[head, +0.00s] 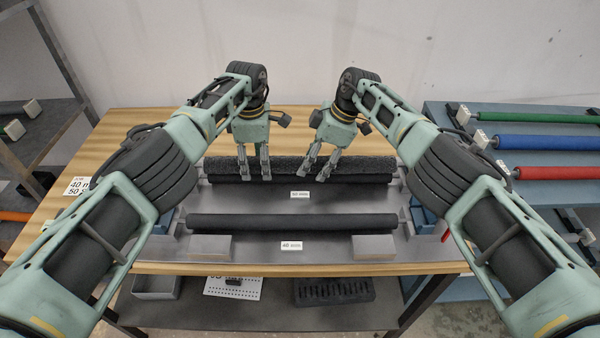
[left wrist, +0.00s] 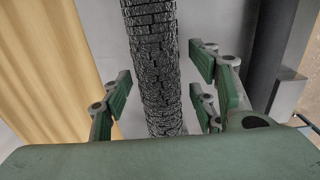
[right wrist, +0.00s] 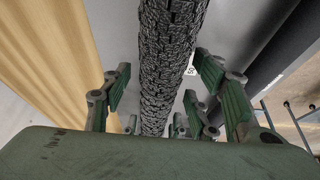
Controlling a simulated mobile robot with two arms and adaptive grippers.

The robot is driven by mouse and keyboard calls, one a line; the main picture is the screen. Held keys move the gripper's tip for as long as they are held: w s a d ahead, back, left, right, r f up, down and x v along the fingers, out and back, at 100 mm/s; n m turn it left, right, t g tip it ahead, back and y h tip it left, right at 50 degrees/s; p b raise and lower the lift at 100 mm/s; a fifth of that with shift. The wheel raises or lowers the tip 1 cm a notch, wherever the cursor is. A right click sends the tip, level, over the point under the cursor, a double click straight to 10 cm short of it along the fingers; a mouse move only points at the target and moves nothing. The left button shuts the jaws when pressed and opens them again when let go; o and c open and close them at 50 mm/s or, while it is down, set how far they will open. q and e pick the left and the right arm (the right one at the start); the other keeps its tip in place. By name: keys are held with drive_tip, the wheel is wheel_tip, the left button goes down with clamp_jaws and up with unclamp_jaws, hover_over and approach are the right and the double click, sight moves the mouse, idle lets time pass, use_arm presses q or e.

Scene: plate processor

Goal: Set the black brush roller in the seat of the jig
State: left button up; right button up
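The black brush roller (head: 290,163), with a rough bristled surface, lies left to right along the back of the grey jig plate (head: 262,202), behind the 50 mm label. I cannot tell whether its ends sit fully in the supports. My left gripper (head: 256,175) and right gripper (head: 317,174) point down at it near its middle. In the left wrist view the brush roller (left wrist: 155,65) runs between the open fingers, apart from them. In the right wrist view the brush roller (right wrist: 168,70) also runs between open fingers. A smooth black roller (head: 290,222) lies at the front by the 40 mm label.
A blue stand at right holds green (head: 530,117), blue (head: 545,142) and red (head: 550,173) rollers. A shelf (head: 260,315) below the table holds a tray. Bare wood (head: 150,125) lies at the back left.

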use_arm(q)
wheel_tip(320, 180, up, 12)
use_arm(e)
drive_tip(key=v, duration=1.2)
idle(0.4)
drive_tip(key=shift+f, duration=0.1)
